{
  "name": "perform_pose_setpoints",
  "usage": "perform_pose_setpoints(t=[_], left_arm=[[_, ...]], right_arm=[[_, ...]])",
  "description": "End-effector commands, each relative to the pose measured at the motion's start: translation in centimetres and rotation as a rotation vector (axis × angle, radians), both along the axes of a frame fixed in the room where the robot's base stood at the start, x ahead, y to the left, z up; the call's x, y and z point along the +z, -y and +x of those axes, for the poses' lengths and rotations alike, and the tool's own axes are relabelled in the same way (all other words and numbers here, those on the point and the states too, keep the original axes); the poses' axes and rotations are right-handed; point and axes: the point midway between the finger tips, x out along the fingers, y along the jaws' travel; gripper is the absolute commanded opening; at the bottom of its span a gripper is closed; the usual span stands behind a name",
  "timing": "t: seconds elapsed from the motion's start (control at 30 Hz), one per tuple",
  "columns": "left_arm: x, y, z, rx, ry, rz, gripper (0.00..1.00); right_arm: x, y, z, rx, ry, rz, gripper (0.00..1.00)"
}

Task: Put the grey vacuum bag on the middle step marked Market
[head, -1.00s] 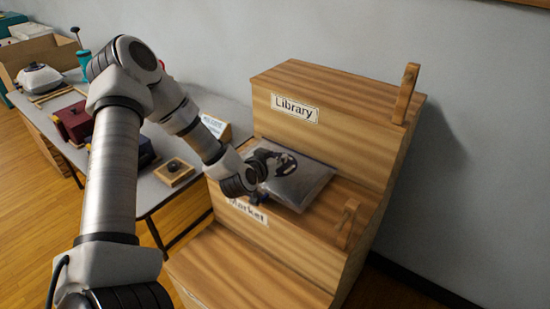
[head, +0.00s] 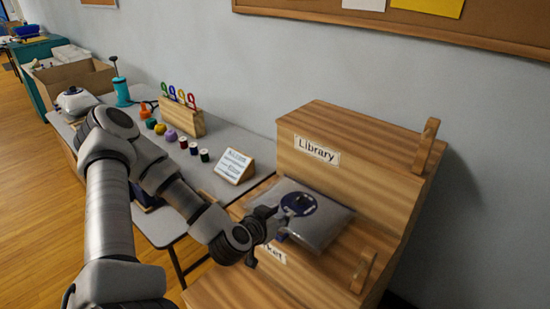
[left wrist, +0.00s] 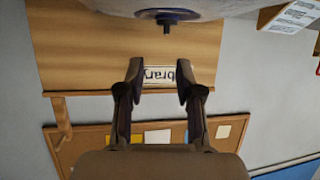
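The grey vacuum bag (head: 325,224) lies on the middle step of the wooden step unit, below the Library riser. It has a round dark blue disc, which also shows with a dark knob at the top of the left wrist view, where the bag (left wrist: 228,8) is cut off. The Market label (head: 275,254) is on the front of that step, partly covered by my gripper. My left gripper (head: 275,231) is at the step's front left, beside the bag. In the left wrist view its fingers (left wrist: 158,70) are apart with nothing between them. My right gripper is out of view.
The Library label (head: 317,150) marks the top step. Upright wooden posts (head: 427,146) stand at the right edges of the steps. A grey table (head: 212,182) to the left holds a sign (head: 235,166), spools, yarn balls and a rack. A pinboard hangs on the wall.

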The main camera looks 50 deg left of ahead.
Motion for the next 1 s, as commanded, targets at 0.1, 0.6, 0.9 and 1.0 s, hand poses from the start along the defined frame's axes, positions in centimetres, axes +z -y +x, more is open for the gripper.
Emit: perform_pose_setpoints(t=[0.1, 0.6, 0.9, 1.0], left_arm=[[-3.2, 3.2, -0.3, -0.107, -0.138, -0.026, 0.35], [-22.0, 18.5, -19.2, -0.229, -1.129, -0.192, 0.35], [-22.2, 18.8, -20.0, -0.217, -1.154, -0.194, 0.35], [-22.2, 18.8, -19.9, -0.217, -1.153, -0.194, 0.35]], right_arm=[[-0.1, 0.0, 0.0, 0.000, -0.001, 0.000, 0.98], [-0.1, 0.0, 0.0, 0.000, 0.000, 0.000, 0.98], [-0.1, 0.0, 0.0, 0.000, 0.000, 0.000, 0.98], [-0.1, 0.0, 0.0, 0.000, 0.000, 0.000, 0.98]])
